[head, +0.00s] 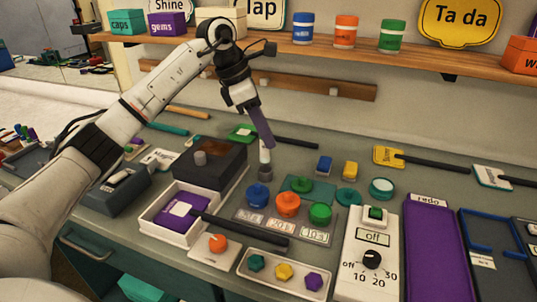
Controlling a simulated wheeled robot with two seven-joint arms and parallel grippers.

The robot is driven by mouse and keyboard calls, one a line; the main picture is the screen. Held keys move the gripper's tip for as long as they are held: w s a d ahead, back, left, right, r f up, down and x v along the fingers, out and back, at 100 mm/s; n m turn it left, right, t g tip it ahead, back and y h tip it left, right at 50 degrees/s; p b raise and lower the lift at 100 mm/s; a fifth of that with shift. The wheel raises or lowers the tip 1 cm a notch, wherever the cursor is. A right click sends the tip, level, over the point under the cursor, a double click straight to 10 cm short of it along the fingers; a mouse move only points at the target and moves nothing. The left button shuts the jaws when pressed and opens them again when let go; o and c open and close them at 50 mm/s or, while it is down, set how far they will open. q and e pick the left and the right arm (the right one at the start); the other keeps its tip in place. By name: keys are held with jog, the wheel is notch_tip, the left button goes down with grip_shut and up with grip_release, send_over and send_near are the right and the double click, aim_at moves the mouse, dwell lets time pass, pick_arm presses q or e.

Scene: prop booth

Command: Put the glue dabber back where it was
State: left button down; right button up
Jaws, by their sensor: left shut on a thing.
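My left gripper (250,103) is shut on a slim purple piece, which I take to be the glue dabber (262,127). The dabber slants down and to the right from the jaws. Its lower end is close to a small upright white piece (265,155) with a grey base (266,173) on the counter. I cannot tell whether the two touch or are joined. My right gripper is out of view.
Blue (258,196), orange (287,205) and green (320,213) knobbed pieces stand just in front. A dark box (209,163) and a white tray (172,228) lie to the left. A switch panel (370,255) is at right. The shelf (290,42) overhangs behind.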

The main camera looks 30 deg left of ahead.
aim_at(269, 156)
pick_arm(q)
jog(key=shift+f, duration=2.55)
jog(key=shift+f, duration=0.1)
jog(key=c, duration=1.6)
grip_release()
jog(key=v, duration=1.2)
jog(key=shift+w+d, duration=0.1)
